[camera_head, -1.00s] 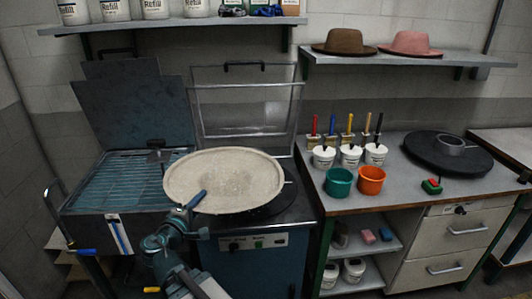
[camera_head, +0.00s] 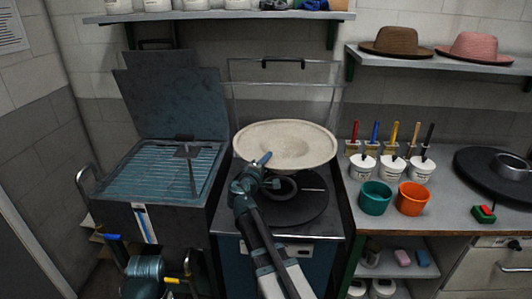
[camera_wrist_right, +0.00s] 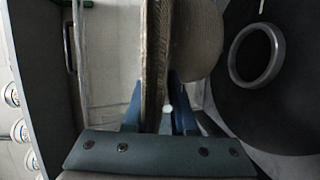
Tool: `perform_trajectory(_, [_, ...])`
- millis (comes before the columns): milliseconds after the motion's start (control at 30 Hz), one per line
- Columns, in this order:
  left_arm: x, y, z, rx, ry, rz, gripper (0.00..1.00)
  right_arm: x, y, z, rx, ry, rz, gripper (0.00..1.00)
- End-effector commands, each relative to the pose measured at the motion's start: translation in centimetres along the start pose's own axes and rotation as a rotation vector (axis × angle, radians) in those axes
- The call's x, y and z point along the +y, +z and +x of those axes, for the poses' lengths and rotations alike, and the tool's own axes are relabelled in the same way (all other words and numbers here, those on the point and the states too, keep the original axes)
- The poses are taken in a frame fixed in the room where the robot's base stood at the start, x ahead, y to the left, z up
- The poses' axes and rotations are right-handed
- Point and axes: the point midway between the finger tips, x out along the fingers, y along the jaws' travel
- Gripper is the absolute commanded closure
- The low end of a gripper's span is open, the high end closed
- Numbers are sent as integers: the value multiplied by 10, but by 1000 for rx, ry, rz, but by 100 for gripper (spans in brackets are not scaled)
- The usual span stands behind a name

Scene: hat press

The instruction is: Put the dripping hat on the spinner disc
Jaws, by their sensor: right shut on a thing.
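The hat (camera_head: 310,140) is pale beige and wide-brimmed, with a shallow hollow facing up in the head view. My right gripper (camera_head: 260,165) is shut on its near-left brim edge. In the right wrist view the brim (camera_wrist_right: 152,60) stands between the blue fingers (camera_wrist_right: 158,110), and the crown (camera_wrist_right: 196,38) bulges towards a dark disc (camera_wrist_right: 275,115). That black disc (camera_head: 310,208) lies on the blue machine, below and apart from the hat. Its grey ring (camera_wrist_right: 257,55) is partly hidden by my arm in the head view. No drips can be made out.
An open tank with a grill (camera_head: 165,175) stands at left. A clear framed guard (camera_head: 290,95) stands behind the hat. At right are teal (camera_head: 375,198) and orange (camera_head: 413,198) buckets, brush pots, and another black disc (camera_head: 475,170) with a ring.

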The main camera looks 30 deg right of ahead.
Motion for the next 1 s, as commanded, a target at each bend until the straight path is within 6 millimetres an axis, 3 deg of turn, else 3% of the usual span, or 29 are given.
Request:
perform_trajectory(33, [0, 0, -4, 0, 0, 0, 51, 5, -9, 10, 15, 3, -4, 100])
perform_trajectory(200, [0, 0, -5, 0, 0, 0, 51, 7, -18, 17, 42, 7, -9, 100])
perform_trajectory(433, [0, 0, 2, 0, 0, 0, 51, 1, -17, 17, 43, 7, -9, 100])
perform_trajectory(767, [3, -2, 26, 0, 0, 0, 51, -24, -17, 18, 42, 7, -9, 100])
perform_trajectory(1000, [2, -2, 26, 0, 0, 0, 51, -23, -17, 18, 42, 7, -9, 100])
